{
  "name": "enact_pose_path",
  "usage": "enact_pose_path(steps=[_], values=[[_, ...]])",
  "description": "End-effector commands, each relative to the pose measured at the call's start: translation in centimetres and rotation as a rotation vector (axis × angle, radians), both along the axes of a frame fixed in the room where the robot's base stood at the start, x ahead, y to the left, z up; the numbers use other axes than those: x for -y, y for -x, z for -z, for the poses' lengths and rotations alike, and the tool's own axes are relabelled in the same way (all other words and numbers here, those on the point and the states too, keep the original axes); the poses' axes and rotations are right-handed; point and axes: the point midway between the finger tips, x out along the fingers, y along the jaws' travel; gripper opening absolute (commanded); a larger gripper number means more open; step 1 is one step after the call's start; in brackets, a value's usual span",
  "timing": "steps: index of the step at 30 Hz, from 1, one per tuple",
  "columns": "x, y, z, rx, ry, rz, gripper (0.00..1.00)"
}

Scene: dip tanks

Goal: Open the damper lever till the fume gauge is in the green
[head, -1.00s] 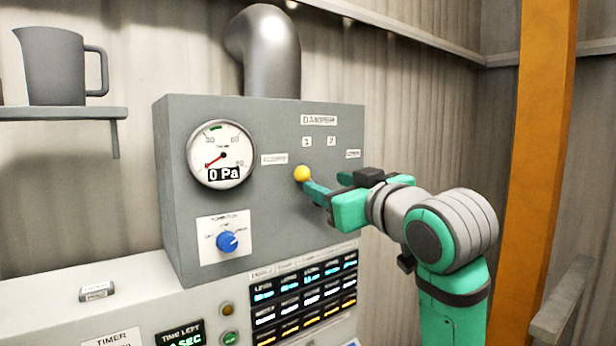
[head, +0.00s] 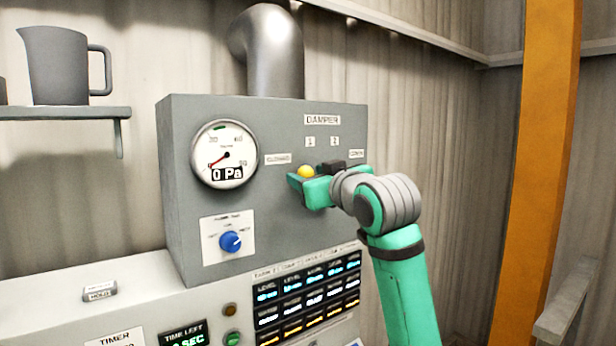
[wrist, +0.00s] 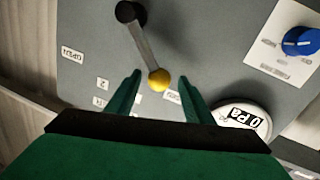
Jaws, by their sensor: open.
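The damper lever is a grey arm on a black pivot with a yellow ball knob (head: 306,172), below the DAMPER label. In the wrist view the lever arm (wrist: 144,46) runs from its pivot to the yellow knob (wrist: 159,79), which lies between the finger tips. The knob is at the closed-label side. My gripper (head: 306,184) is open around the knob; contact cannot be told. The gripper also shows in the wrist view (wrist: 160,84). The fume gauge (head: 224,154) reads 0 Pa, its red needle low and left, away from the green band at the top.
A blue knob (head: 230,241) sits below the gauge on the grey box (head: 268,215). A lit display panel (head: 307,296) lies beneath. A grey jug (head: 62,66) stands on a shelf at left. An orange post (head: 536,170) rises at right.

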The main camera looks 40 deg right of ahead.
Motion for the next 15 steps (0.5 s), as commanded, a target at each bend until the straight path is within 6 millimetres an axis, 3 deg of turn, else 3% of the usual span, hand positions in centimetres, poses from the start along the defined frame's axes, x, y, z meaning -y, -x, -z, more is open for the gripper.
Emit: enact_pose_path(steps=[6, 12, 15], values=[[-0.11, -0.07, -0.02, 0.001, 0.0, -0.002, 0.45], [-0.38, -0.23, -0.01, 0.0, 0.0, -0.006, 0.0], [-0.45, -0.28, -0.01, 0.0, -0.001, -0.007, 0.0]])
